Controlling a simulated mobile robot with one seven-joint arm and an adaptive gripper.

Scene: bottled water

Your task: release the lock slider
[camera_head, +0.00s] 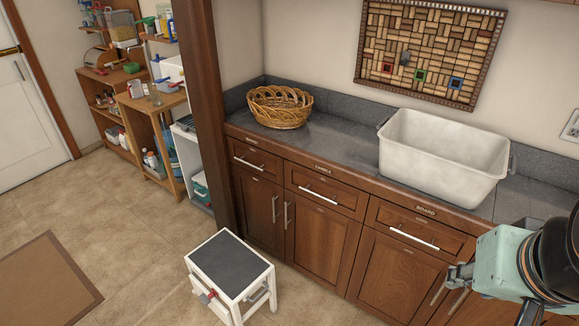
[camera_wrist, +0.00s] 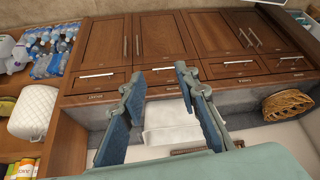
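I cannot make out a lock slider for certain in either view. A small red part (camera_head: 209,296) shows on the front of the white step stool (camera_head: 234,271) with a dark top, which stands on the floor; it is too small to tell what it is. My gripper (camera_head: 458,277) is at the right of the head view, in front of the cabinets and well to the right of the stool. In the wrist view my gripper (camera_wrist: 165,105) shows two blue-grey fingers spread wide, with nothing between them.
Wooden cabinets (camera_head: 322,240) with drawers run under a grey counter (camera_head: 345,148). A wicker basket (camera_head: 280,106) and a large white tub (camera_head: 440,160) stand on it. Shelves with goods (camera_head: 160,110) are at left. Bottles (camera_wrist: 55,50) show in the wrist view.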

